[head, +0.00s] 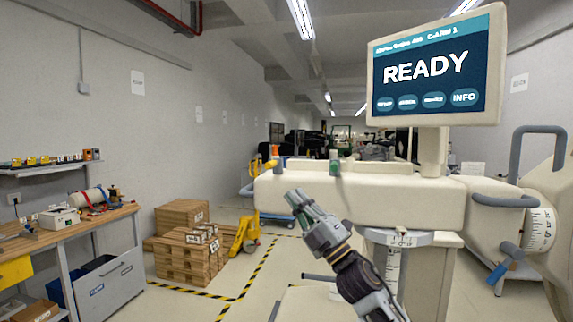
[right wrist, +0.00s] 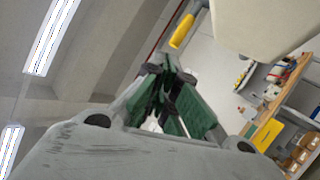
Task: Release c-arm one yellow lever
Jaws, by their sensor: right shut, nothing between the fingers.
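The c-arm is a beige machine with a long horizontal body (head: 360,198) across the middle of the head view. A yellow lever (right wrist: 182,30) with a grey mount shows at the top of the right wrist view, beside a beige part of the machine. My right gripper (head: 294,196) is in front of the body, pointing up and left. Its green-padded fingers (right wrist: 165,95) are shut and empty, apart from the lever. My left gripper is out of view.
A screen (head: 433,68) reading READY stands above the body. Grey-blue handles (head: 502,199) are at the right. A workbench (head: 75,232) is at the left. Boxes on a pallet (head: 186,256) and a yellow pallet jack (head: 244,235) stand behind striped floor tape.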

